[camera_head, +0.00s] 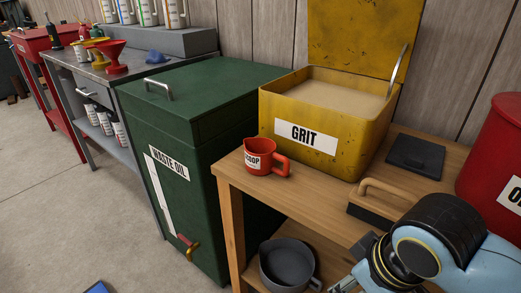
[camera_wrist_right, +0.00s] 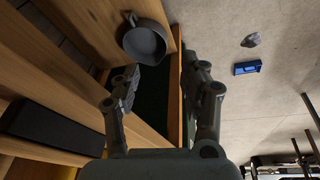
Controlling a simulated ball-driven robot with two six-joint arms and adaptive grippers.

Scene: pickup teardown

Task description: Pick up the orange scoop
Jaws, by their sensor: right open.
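The orange-red scoop (camera_head: 266,158), a jug-like cup with a handle on its right and a white "SCOOP" label, stands upright on the wooden bench near its left front corner in the head view. It is in front of the yellow grit bin (camera_head: 328,125). My right gripper (camera_wrist_right: 158,72) is open and empty in the right wrist view, its two fingers apart. In the head view only part of it shows at the bottom edge, right of and nearer than the scoop. The scoop does not show in the wrist view. My left gripper is not in view.
A wooden-handled brush (camera_head: 378,207) and a dark flat plate (camera_head: 415,153) lie on the bench (camera_head: 318,196). A red drum (camera_head: 497,155) stands at right. A grey pan (camera_head: 287,264) sits on the lower shelf. The green waste oil cabinet (camera_head: 205,125) stands left of the bench.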

